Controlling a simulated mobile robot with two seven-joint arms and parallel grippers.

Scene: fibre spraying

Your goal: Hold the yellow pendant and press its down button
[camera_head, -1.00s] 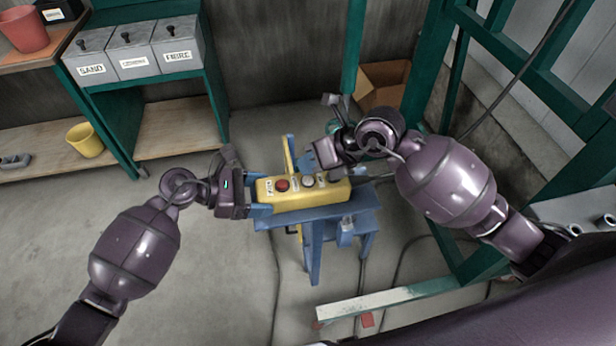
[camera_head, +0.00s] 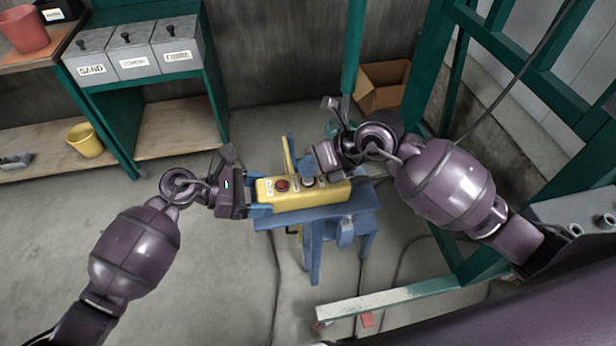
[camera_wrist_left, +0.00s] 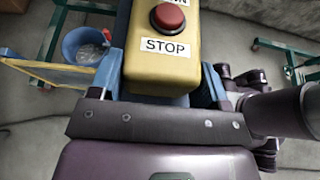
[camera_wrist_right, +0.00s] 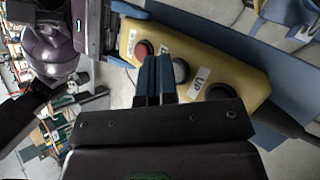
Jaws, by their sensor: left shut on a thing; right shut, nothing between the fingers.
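The yellow pendant (camera_head: 335,192) lies over the blue stand, a red STOP button (camera_head: 282,185) at its left end. My left gripper (camera_head: 262,203) is shut on that end; its fingers flank the STOP label (camera_wrist_left: 165,46) in the left wrist view. My right gripper (camera_head: 305,166) is shut and empty, above the pendant's middle. In the right wrist view its fingertips lie between the red button (camera_wrist_right: 143,48) and a grey button (camera_wrist_right: 180,70), partly covering the label there. A dark button (camera_wrist_right: 218,92) sits past the UP label (camera_wrist_right: 200,80). Whether the fingertips touch a button is unclear.
The blue stand (camera_head: 312,225) is under the pendant. A green frame (camera_head: 455,215) rises on the right, with a cardboard box (camera_head: 383,88) behind. Bins (camera_head: 132,55) and a yellow bucket (camera_head: 85,140) are at left. Cables cross the floor.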

